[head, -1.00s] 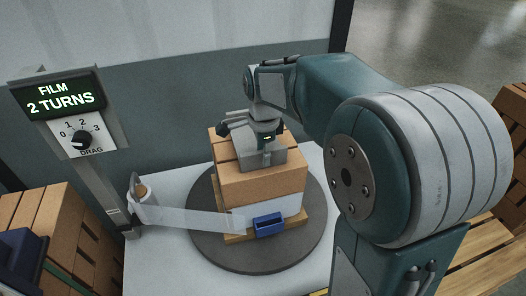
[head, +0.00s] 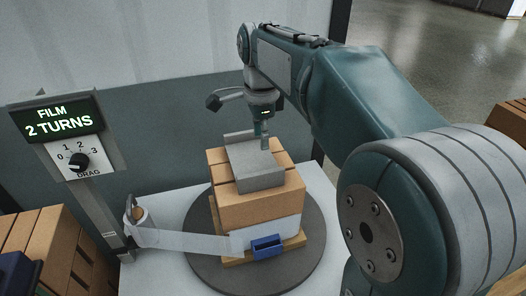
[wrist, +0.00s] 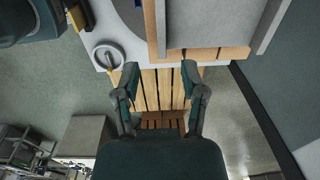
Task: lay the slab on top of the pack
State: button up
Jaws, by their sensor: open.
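The grey slab (head: 258,172) lies on top of the pack (head: 262,207), a stack of tan cartons with pale film around its lower part. The slab has a raised lip and looks flat on the cartons. My gripper (head: 263,142) is just above the slab, pointing down; in this view its fingers partly overlap the slab's far end, so the exact gap is unclear. In the wrist view my gripper (wrist: 161,75) has its two fingers apart with nothing between them, and the slab (wrist: 210,25) shows beyond the tips at the top.
The pack stands on a round dark turntable (head: 205,255). A film roll (head: 140,220) on a post feeds a strip to the pack, near a blue clip (head: 267,246). A sign (head: 58,120) reads "FILM 2 TURNS" above a drag dial (head: 78,161). Cartons (head: 40,245) stand at left.

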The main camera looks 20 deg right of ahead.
jog(key=s+f+n+t, duration=0.2)
jog(key=s+f+n, duration=0.1)
jog(key=s+n, duration=0.6)
jog(key=s+f+n+t, duration=0.3)
jog(key=s+n, duration=0.6)
jog(key=s, duration=0.2)
jog(key=shift+f, duration=0.4)
